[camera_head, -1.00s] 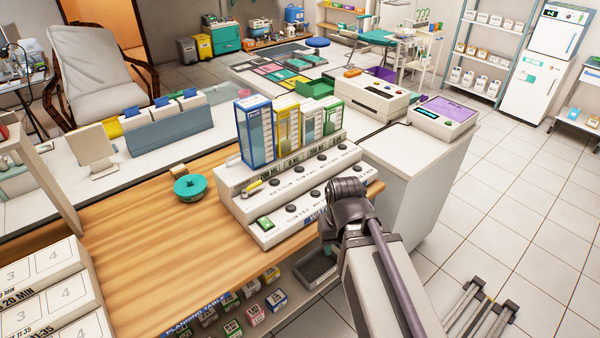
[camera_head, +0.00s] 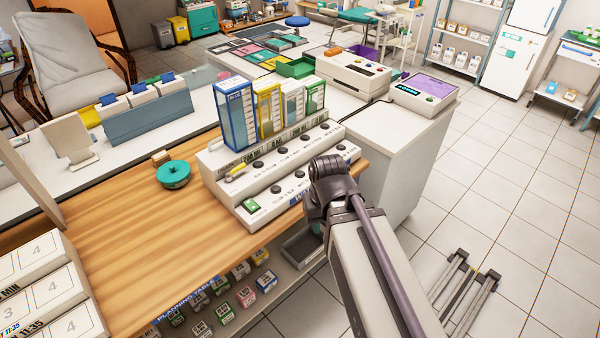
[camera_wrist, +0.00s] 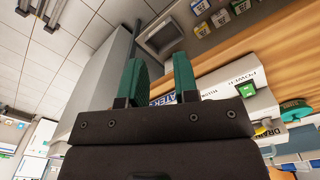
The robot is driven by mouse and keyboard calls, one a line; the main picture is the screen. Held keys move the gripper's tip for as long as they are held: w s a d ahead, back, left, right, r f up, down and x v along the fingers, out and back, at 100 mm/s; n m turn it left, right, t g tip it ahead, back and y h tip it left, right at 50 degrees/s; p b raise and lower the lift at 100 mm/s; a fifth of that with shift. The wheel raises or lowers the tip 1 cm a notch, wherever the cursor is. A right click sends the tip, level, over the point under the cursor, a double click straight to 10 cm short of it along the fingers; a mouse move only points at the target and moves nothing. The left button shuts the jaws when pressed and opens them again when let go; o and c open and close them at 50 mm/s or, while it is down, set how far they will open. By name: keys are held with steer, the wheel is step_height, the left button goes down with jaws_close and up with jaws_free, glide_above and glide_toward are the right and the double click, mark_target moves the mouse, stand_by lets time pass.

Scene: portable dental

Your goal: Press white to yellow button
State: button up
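A stepped white button panel (camera_head: 222,163) stands on the wooden counter, with two rows of dark round buttons on its steps. The labels under the buttons are too small to read surely, so I cannot tell which is white to yellow. Blue, yellow, grey-blue and green-edged containers stand on its top. A green power switch (camera_head: 251,205) is at its front left; it also shows in the wrist view (camera_wrist: 246,90). My gripper is at the panel's front right side; its fingers are hidden in the head view. In the wrist view my gripper (camera_wrist: 159,78) has its green fingers apart and empty.
A teal tape roll (camera_head: 173,174) lies on the counter (camera_head: 130,235) left of the panel. Numbered white boxes (camera_head: 45,295) stand at the front left. A shelf with small boxes (camera_head: 246,296) is under the counter. A white analyser (camera_head: 355,80) stands behind. Open tiled floor lies right.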

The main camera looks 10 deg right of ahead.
jaws_close()
stand_by(1.4)
